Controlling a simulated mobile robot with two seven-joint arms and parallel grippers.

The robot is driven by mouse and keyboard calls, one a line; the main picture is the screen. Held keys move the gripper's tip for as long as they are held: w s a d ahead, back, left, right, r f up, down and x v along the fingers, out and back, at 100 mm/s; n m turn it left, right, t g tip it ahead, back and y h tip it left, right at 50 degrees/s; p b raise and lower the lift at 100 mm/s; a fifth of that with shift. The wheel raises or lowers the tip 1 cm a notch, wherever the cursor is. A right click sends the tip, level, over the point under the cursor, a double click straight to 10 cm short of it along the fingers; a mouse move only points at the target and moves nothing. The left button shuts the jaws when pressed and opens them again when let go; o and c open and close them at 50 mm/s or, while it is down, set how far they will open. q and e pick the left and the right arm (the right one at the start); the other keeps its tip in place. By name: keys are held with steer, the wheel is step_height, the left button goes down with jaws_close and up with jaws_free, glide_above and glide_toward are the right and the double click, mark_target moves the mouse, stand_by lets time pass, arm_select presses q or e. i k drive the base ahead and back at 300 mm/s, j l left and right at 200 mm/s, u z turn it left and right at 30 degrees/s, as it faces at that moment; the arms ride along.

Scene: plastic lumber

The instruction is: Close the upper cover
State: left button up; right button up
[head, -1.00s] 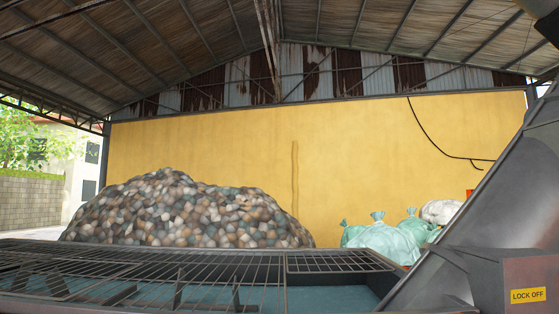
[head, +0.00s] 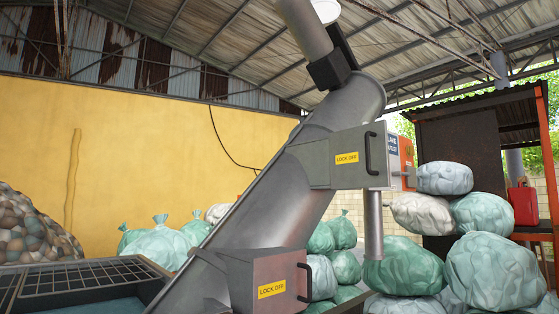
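The upper cover (head: 345,158) is a grey box-shaped cover with a dark handle and a yellow LOCK OFF label, partway up a slanted grey metal tube (head: 285,195). Its front panel sits flat against its housing as far as I can see; I cannot tell whether it is fully shut. A lower cover (head: 268,280), brownish with its own handle and yellow LOCK OFF label, is near the tube's bottom end. Neither of my grippers is in view.
A grated hopper (head: 90,278) is at the lower left, with a rubble pile (head: 32,228) behind it. Stacked green and white bags (head: 490,270) fill the right. A control box (head: 400,158) is behind the upper cover. A red can (head: 523,204) stands far right.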

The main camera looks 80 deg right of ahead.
mark_target(359, 155)
steer(key=z, duration=2.8)
